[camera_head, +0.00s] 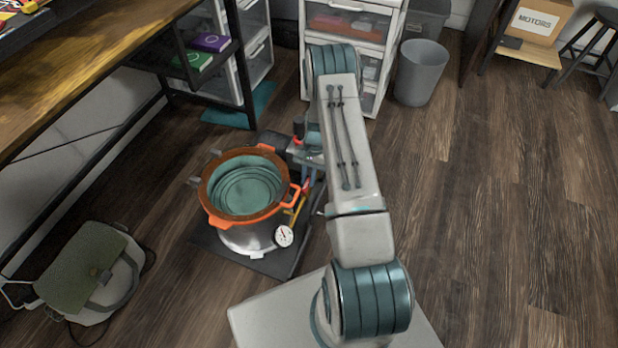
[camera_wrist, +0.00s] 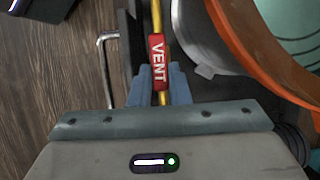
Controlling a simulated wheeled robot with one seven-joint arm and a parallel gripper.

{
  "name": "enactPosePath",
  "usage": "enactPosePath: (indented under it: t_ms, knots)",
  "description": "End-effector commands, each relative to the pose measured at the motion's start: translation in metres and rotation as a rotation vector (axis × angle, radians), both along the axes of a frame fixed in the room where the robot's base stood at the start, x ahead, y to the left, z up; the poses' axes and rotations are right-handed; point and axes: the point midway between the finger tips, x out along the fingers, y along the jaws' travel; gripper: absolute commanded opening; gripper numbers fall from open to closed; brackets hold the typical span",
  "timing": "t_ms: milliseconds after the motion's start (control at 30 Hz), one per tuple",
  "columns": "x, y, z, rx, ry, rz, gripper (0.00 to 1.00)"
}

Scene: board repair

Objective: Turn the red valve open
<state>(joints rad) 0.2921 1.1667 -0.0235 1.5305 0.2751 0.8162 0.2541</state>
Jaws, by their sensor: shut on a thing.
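The red valve (camera_wrist: 157,60) is a narrow red piece marked VENT on a yellow tube (camera_wrist: 156,14) in the wrist view. My gripper (camera_wrist: 160,80) has its two blue-grey fingers on either side of the red piece's lower end, shut on it. The valve lies lengthwise in the picture, nearly straight up and down.
The pot has an orange rim (camera_head: 226,214) and a dial gauge (camera_head: 284,236), and stands on a dark base plate (camera_head: 213,243). A bent metal rod (camera_wrist: 103,70) is left of my fingers. A bag (camera_head: 85,270) lies at left; the floor at right is clear.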

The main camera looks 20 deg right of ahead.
Motion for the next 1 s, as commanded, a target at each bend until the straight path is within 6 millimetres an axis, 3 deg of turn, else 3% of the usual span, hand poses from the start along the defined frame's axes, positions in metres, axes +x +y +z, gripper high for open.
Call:
enactPosePath:
  t_ms: [467, 500, 567, 867, 1000]
  knots:
    - [-0.001, 0.0, 0.0, 0.0, 0.001, 0.014, 0.0]
    - [-0.001, 0.0, 0.0, 0.001, 0.002, 0.014, 0.27]
    - [0.0, 0.0, 0.0, 0.0, 0.001, 0.013, 0.38]
    - [0.001, 0.0, 0.002, 0.0, 0.0, 0.012, 0.38]
    - [0.005, -0.004, 0.017, 0.0, -0.002, 0.011, 0.38]
